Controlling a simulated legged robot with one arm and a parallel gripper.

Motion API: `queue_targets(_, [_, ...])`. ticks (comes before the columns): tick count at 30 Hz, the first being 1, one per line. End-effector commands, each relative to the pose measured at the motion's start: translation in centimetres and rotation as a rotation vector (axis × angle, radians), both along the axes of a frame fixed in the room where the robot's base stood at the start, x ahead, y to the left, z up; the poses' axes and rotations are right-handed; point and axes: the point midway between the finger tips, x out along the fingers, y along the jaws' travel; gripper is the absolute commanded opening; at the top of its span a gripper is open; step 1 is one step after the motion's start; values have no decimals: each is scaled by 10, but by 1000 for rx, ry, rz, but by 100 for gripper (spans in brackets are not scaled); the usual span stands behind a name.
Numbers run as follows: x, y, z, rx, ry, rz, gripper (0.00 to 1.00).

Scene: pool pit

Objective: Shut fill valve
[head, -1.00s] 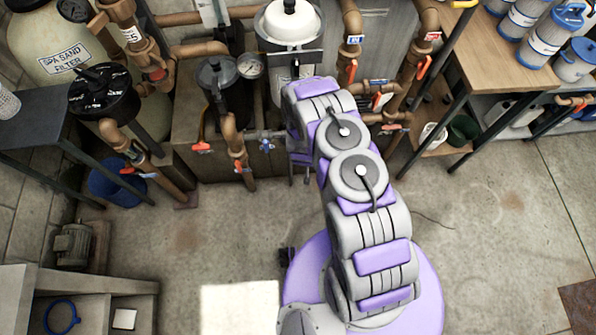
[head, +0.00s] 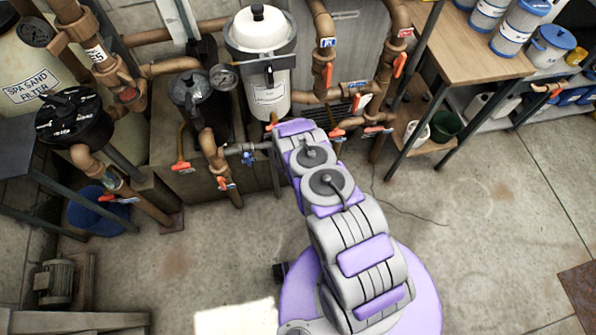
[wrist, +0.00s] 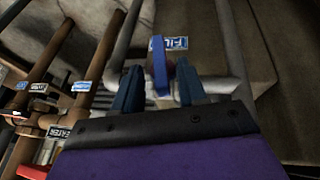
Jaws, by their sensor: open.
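The fill valve has a blue handle (wrist: 159,68) with a blue and white label (wrist: 176,43) beside it that reads FILL in part. It sits on a grey pipe, and a small blue handle (head: 248,158) shows on that pipe in the head view. My gripper (wrist: 155,88) is open in the wrist view, with one dark finger on each side of the blue handle. The handle is between or just beyond the fingertips; contact cannot be told. In the head view my arm's links hide the gripper.
Brown pipes with orange handles (head: 181,166) stand left of the grey pipe. A white-topped canister (head: 262,60) stands behind my arm. A wooden bench (head: 470,62) is at the right, a blue bucket (head: 92,212) at the left.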

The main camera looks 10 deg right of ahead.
Motion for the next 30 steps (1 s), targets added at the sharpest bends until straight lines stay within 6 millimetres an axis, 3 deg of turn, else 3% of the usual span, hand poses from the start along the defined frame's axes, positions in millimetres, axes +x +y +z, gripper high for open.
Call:
queue_targets(6, [9, -2, -23, 1, 1, 0, 42])
queue_targets(20, [12, -5, -29, 1, 2, 0, 42])
queue_targets(30, [12, -4, -30, 2, 2, 0, 10])
